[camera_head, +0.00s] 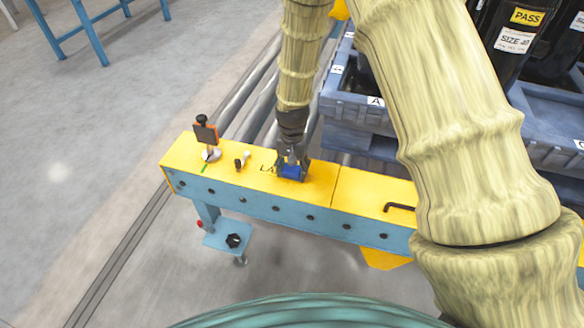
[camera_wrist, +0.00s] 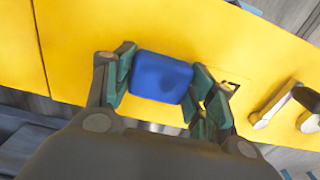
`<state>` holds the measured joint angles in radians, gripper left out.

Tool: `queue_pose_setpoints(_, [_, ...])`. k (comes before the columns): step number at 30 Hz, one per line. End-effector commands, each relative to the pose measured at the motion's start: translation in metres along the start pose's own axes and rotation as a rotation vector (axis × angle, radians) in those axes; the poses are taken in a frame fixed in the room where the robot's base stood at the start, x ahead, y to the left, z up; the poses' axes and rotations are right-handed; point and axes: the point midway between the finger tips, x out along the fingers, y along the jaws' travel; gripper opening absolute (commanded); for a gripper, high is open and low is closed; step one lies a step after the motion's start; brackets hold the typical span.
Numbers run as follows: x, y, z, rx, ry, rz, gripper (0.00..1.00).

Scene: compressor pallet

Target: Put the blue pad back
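The blue pad (camera_wrist: 162,77) is a small rounded block between the two fingers of my gripper (camera_wrist: 163,85) in the wrist view. The fingers' green inner faces lie against its left and right sides, so my gripper looks shut on it. In the head view the blue pad (camera_head: 292,172) shows low between the dark fingers of my gripper (camera_head: 292,170), at the top of the yellow beam (camera_head: 322,183). The fingers partly hide it and the black lettering beside it. I cannot tell whether the pad touches the beam.
A toggle clamp with a dark plate (camera_head: 206,134) and a small fitting (camera_head: 242,161) stand left on the beam. A black hex key (camera_head: 400,207) lies to the right. Blue-grey crates (camera_head: 352,108) are behind.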

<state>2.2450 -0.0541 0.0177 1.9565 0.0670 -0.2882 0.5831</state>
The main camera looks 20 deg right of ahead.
Motion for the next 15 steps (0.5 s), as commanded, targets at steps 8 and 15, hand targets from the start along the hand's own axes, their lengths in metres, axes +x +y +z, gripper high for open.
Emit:
queue_pose_setpoints(8, [-0.0003, 0.0, 0.0, 0.0, 0.0, 0.0, 0.74])
queue_pose_setpoints(15, [0.001, 0.0, -0.0001, 0.0, 0.001, 0.0, 0.74])
